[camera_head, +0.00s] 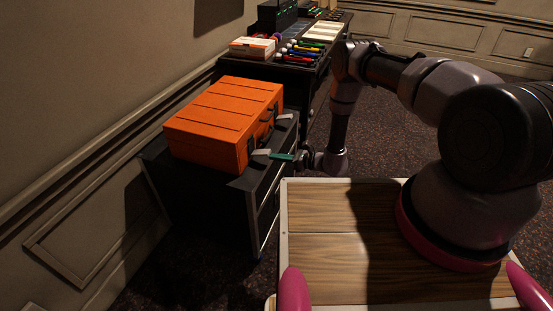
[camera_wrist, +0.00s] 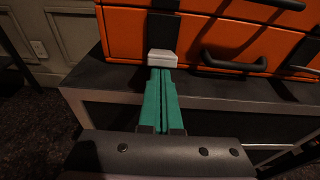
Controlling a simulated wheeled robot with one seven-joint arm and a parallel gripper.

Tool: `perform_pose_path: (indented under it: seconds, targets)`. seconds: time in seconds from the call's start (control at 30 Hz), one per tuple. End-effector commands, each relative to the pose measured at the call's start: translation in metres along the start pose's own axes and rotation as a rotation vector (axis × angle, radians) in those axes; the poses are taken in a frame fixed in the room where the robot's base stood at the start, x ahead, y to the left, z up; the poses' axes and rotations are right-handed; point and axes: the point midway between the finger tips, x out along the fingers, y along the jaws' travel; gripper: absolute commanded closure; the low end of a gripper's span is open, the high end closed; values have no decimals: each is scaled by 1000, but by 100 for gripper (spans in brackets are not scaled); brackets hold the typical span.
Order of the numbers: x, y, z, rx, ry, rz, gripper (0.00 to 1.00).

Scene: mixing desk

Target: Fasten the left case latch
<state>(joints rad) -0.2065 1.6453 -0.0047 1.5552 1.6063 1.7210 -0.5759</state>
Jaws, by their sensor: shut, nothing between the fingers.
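The orange case (camera_head: 215,112) lies closed on a dark cabinet; its front face (camera_wrist: 225,42) fills the top of the wrist view. The left case latch, a pale grey tab (camera_wrist: 162,58), sits low on a dark vertical strip. In the head view this latch (camera_head: 261,154) is the nearer one and sticks out from the case front. My gripper (camera_head: 292,157) is shut and empty, its green fingers together. In the wrist view the fingertips (camera_wrist: 162,72) are right at the tab's near edge; I cannot tell whether they touch.
A second grey latch tab (camera_head: 286,118) sticks out farther along the case front. A black handle (camera_wrist: 234,64) lies between the latches. The dark cabinet (camera_head: 200,200) has a narrow top ledge before the case. A desk with pens (camera_head: 305,52) stands behind.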

Motion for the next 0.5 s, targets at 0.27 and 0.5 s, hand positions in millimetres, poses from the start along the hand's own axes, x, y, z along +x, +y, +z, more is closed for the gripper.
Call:
perform_pose_path:
  seconds: [0.27,0.5]
  targets:
    - [0,0,6,0,47,0,100]
    - [0,0,17,-2,142,1,100]
